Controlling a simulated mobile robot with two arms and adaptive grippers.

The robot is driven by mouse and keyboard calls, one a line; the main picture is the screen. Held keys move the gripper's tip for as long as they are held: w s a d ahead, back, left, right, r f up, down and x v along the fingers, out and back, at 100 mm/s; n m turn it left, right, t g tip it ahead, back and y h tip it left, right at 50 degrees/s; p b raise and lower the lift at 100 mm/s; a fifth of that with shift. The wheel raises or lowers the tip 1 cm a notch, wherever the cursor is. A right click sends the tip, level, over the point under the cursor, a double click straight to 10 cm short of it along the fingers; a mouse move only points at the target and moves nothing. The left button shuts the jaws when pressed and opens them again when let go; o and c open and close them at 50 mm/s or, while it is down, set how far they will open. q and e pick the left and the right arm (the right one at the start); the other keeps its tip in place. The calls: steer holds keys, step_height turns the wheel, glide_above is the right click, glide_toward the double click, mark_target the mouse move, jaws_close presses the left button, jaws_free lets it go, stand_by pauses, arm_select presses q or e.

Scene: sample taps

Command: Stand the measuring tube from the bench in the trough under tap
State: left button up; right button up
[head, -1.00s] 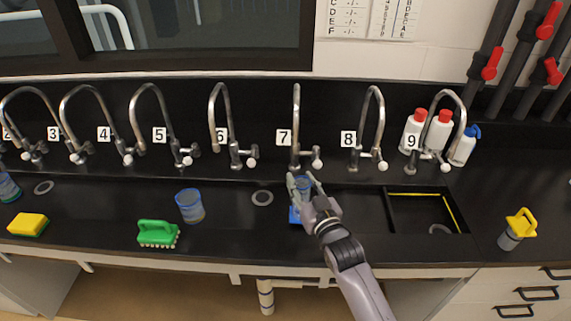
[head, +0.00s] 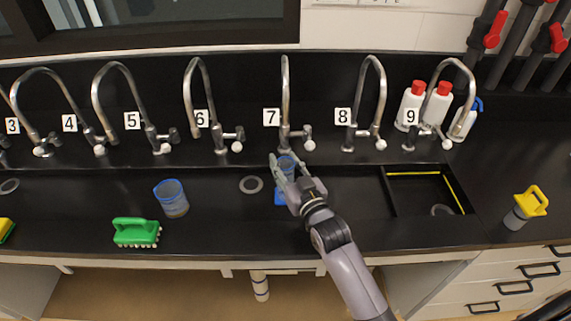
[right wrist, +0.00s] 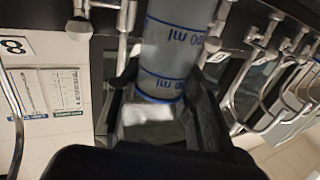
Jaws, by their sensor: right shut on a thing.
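My right gripper (head: 288,168) is shut on the measuring tube (head: 279,198), a clear tube with a blue foot. It holds the tube roughly upright over the black trough (head: 228,205), in front of tap 7 (head: 285,105). Whether the foot touches the trough floor I cannot tell. In the right wrist view the tube (right wrist: 178,45), with blue "ml" markings, stands between my dark fingers (right wrist: 160,100). My fingers hide part of the tube in the head view. My left gripper is not in view.
A blue-rimmed beaker (head: 171,198) and a green brush (head: 136,232) are to the left. A drain ring (head: 251,185) is left of the tube. A square basin (head: 388,192), white bottles (head: 410,106) and a yellow-topped object (head: 529,204) are to the right. Several numbered taps line the back.

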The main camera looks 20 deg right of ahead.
steer(key=shift+s, duration=0.15)
steer(key=o, duration=0.6)
steer(key=shift+f, duration=0.1)
steer(key=o, duration=0.5)
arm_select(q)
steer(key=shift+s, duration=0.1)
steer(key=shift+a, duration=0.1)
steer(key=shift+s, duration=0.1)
